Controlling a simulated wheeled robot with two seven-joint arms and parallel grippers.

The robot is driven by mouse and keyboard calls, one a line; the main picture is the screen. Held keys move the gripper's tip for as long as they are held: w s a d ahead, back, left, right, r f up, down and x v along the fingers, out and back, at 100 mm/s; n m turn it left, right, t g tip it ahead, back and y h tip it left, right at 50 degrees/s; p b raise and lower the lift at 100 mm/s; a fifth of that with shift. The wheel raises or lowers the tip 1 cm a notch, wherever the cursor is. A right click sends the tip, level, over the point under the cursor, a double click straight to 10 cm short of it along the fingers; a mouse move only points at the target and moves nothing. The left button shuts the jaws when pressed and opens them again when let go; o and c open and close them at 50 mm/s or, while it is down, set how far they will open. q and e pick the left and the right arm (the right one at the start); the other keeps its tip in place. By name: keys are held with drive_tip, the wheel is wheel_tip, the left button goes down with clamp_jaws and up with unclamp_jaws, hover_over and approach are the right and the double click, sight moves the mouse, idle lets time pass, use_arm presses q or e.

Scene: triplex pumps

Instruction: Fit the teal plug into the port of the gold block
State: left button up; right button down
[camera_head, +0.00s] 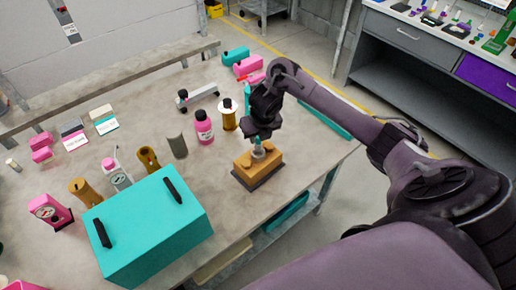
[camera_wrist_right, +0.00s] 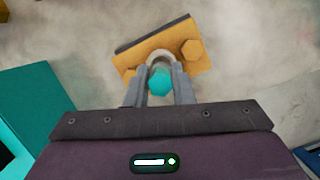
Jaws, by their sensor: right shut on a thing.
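The gold block (camera_head: 258,170) sits on a dark base near the right front edge of the table; it also shows in the wrist view (camera_wrist_right: 128,62), with a hexagonal gold boss on its right part. A pale curved rim shows just beyond the plug, against the block. The port is hidden behind the plug and fingers, so I cannot tell whether the plug is in it. My left gripper is out of view.
A large teal box (camera_head: 150,232) with black handles stands at the front left. Table surface around the block is mostly clear.

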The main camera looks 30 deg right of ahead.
sight(258, 146)
wheel_tip(258, 146, down, 4)
drive_tip(key=shift+b, duration=0.3)
drive_tip(key=shift+f, duration=0.35)
drive_tip(key=shift+f, duration=0.1)
drive_tip(key=c, duration=1.3)
unclamp_jaws()
drive_tip(key=shift+o, duration=0.2)
